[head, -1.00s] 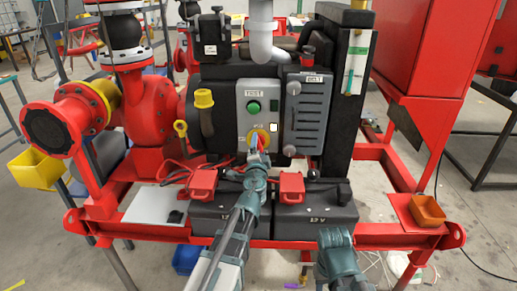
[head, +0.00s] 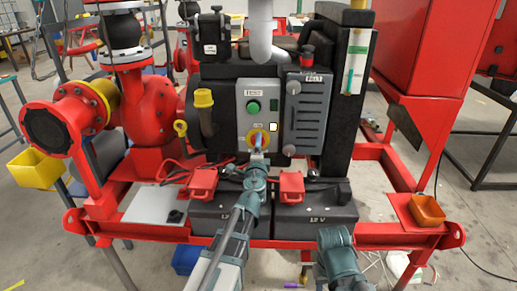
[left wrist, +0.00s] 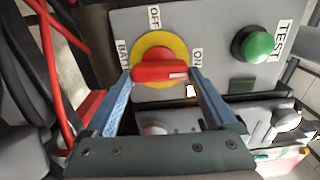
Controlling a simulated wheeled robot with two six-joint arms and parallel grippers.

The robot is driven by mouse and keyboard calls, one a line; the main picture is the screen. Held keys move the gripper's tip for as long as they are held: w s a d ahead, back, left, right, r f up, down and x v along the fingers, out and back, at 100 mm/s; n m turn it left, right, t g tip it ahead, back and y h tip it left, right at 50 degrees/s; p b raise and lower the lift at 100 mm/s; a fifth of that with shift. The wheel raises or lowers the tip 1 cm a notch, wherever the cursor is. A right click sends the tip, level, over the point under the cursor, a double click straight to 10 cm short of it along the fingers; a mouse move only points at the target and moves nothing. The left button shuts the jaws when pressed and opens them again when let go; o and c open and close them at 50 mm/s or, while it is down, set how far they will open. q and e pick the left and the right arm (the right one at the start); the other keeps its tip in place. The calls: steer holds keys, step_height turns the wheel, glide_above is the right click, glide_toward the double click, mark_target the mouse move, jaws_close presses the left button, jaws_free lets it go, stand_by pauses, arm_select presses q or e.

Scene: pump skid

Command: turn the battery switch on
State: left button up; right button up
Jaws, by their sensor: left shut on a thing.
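The battery switch is a red knob (left wrist: 160,71) on a yellow disc (left wrist: 160,48), set in a grey panel (head: 243,112). In the left wrist view, OFF is printed above the disc, ON to its right and a partly hidden BATT label to its left. The knob's bar lies level there, its white mark toward ON. My left gripper (left wrist: 164,90) is shut on the knob, one blue finger at each end. In the head view it reaches the disc (head: 258,138) from below. My right arm shows at the bottom right, with no fingers visible.
A green TEST button (head: 253,107) and a small pale square (head: 273,127) are on the same panel. A grey slotted cover (head: 306,115) stands close on the right. Black batteries (head: 316,212) with red terminal covers (head: 291,187) sit below, under my left arm.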

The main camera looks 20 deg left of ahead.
arm_select(q)
steer(key=o, duration=1.1)
steer(key=shift+c, duration=0.2)
steer(key=shift+s, duration=0.2)
